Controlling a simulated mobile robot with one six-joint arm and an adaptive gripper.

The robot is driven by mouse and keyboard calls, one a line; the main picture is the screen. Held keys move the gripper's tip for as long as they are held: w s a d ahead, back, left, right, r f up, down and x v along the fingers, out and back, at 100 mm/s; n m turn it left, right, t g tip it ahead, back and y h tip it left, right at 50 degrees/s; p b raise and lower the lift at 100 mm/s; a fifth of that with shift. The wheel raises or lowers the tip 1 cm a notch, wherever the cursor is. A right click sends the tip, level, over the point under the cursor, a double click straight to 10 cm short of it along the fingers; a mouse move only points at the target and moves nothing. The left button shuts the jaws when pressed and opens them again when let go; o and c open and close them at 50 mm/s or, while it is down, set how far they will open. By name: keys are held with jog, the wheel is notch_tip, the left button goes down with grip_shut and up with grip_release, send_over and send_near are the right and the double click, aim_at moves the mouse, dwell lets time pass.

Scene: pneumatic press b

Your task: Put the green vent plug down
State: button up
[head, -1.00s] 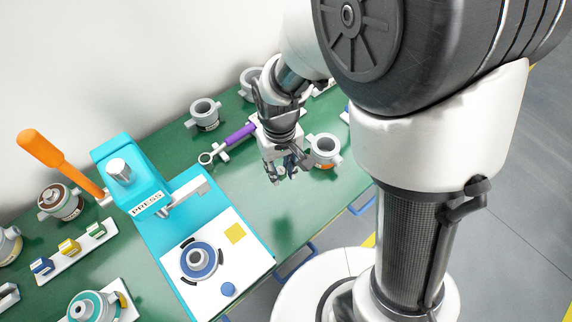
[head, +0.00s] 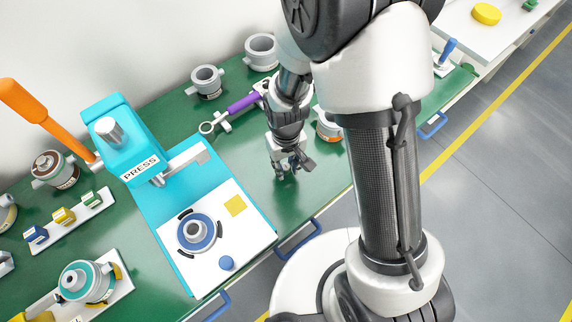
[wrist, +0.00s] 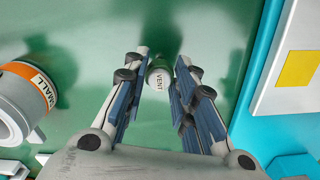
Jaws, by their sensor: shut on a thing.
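My gripper (head: 288,170) points down over the bare green table (head: 265,195), to the right of the press. In the head view the fingers mostly hide the plug. I cannot tell whether it touches the table.
The turquoise press (head: 125,140) with its white plate (head: 238,245) stands to the left. An orange-banded grey cylinder (wrist: 28,97), labelled SMALL, is close beside my gripper. A purple-handled tool (head: 242,103) lies behind. Bare table lies around the gripper toward the front edge.

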jog(key=shift+f, duration=0.2)
jog(key=o, duration=0.8)
jog(key=shift+r, duration=0.1)
notch_tip(320, 180, up, 13)
jog(key=p, duration=0.4)
jog(key=shift+f, duration=0.2)
notch_tip(320, 180, up, 7)
jog(key=t, duration=0.1)
send_over(286, 167)
jog(key=d, duration=0.3)
jog(key=s+d+r+m+t, duration=0.1)
jog(key=s+d+r, duration=0.3)
jog(key=s+r, duration=0.2)
jog(key=s+d+r+m+t, duration=0.2)
jog(key=s+d+r, duration=0.2)
jog(key=s+r, duration=0.3)
jog(key=shift+s+r+m+t, duration=0.15)
jog(key=shift+r+m+t, duration=0.15)
jog(key=shift+r, duration=0.1)
